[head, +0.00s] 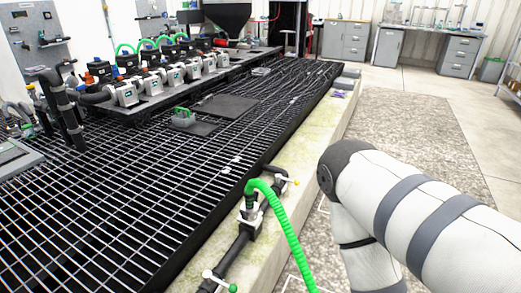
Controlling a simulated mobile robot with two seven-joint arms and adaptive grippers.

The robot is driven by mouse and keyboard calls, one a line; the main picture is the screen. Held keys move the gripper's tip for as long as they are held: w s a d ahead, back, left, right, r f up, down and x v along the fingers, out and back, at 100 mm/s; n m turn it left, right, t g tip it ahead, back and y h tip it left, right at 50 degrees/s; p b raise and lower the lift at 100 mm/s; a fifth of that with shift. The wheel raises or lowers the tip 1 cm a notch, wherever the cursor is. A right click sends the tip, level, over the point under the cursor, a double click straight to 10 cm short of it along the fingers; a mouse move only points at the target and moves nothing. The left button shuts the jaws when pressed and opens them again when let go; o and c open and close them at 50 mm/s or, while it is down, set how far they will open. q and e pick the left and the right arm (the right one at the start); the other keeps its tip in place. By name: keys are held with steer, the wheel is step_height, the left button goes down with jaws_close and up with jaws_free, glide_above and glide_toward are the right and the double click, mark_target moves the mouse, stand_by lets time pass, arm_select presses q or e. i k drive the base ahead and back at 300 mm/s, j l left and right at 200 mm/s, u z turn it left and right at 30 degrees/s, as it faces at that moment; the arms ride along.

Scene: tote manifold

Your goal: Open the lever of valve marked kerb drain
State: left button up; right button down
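A black pipe assembly (240,243) runs along the pale concrete kerb in the lower middle of the head view. A valve with a white lever with a green end (220,281) is on its near end, at the bottom edge. A second valve with white parts (250,212) stands where the green hose joins the pipe. A small fitting with a yellow-orange end (292,182) is on the far branch. No kerb drain marking is readable, so I cannot tell which valve carries it. Neither gripper is in view; part of my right arm (410,205) shows at the right.
A green ribbed hose (285,222) arches from the pipe down over the kerb's right side. A metal grating (120,205) over a dark pit lies left of the kerb (300,155). A row of pumps (170,75) stands beyond. Gravel floor (405,130) is open at right.

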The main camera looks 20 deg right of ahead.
mark_target(278, 177)
steer(key=z, duration=0.9)
